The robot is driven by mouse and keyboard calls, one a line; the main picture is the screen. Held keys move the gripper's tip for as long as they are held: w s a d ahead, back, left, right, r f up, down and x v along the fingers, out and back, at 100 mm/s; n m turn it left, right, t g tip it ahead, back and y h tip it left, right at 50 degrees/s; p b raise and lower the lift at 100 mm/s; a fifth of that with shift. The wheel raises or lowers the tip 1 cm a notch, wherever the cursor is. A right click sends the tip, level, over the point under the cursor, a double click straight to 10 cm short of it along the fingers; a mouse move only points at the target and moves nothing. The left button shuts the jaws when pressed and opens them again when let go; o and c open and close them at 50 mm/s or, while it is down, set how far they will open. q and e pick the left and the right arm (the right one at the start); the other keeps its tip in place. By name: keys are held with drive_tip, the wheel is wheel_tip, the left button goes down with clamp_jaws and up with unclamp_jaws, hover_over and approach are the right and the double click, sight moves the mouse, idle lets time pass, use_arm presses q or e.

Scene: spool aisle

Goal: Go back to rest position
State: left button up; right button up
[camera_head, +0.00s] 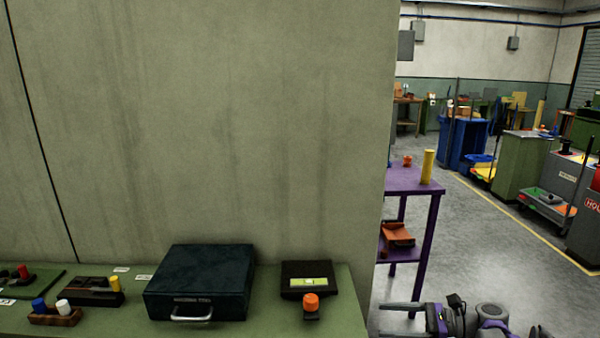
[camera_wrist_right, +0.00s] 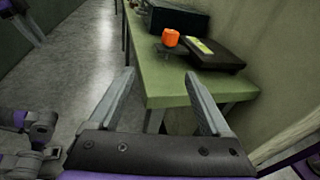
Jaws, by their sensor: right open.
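My right gripper (camera_head: 387,320) is at the bottom of the head view, right of the green bench (camera_head: 345,312) and in front of the purple shelf stand (camera_head: 433,215). Its fingers point left. In the right wrist view the gripper (camera_wrist_right: 160,76) is open with nothing between its fingers, near the bench's end. Whether it touches anything there is not seen; it looks clear. My left gripper does not show in the head view. Purple and grey parts at the left of the right wrist view look like my own body.
On the bench are a dark case (camera_head: 200,282), a black device (camera_head: 307,278) with an orange knob-like piece (camera_head: 311,302), and small coloured pegs in holders at left. A wall (camera_head: 220,120) stands behind. Open floor (camera_head: 490,255) lies right of the purple stand.

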drive_tip(key=s+a+f+n+g+h, duration=0.1)
drive_tip(key=s+a+f+n+h, duration=0.1)
drive_tip(key=s+a+n+h, duration=0.45)
drive_tip(key=s+a+f+n+h, duration=0.1)
drive_tip(key=s+a+f+h, duration=0.15)
drive_tip(key=s, duration=0.65)
drive_tip(key=s+d+f+n+t+h, duration=0.1)
drive_tip(key=s+d+f+n+h, duration=0.1)
drive_tip(key=s+f+n+h, duration=0.5)
drive_tip(key=s+d+n+t, duration=0.15)
drive_tip(key=s+n, duration=0.35)
drive_tip(key=s, duration=0.6)
use_arm(q)
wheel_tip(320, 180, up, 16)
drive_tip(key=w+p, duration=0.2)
drive_tip(key=p, duration=1.2)
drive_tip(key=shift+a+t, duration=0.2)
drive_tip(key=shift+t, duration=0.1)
use_arm(e)
wheel_tip(320, 180, up, 16)
drive_tip(key=w+d, duration=0.1)
drive_tip(key=w, duration=0.1)
drive_tip(key=shift+w+f, duration=0.15)
drive_tip(key=shift+w, duration=0.2)
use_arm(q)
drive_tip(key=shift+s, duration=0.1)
use_arm(e)
drive_tip(key=shift+s, duration=0.15)
drive_tip(key=shift+c, duration=0.3)
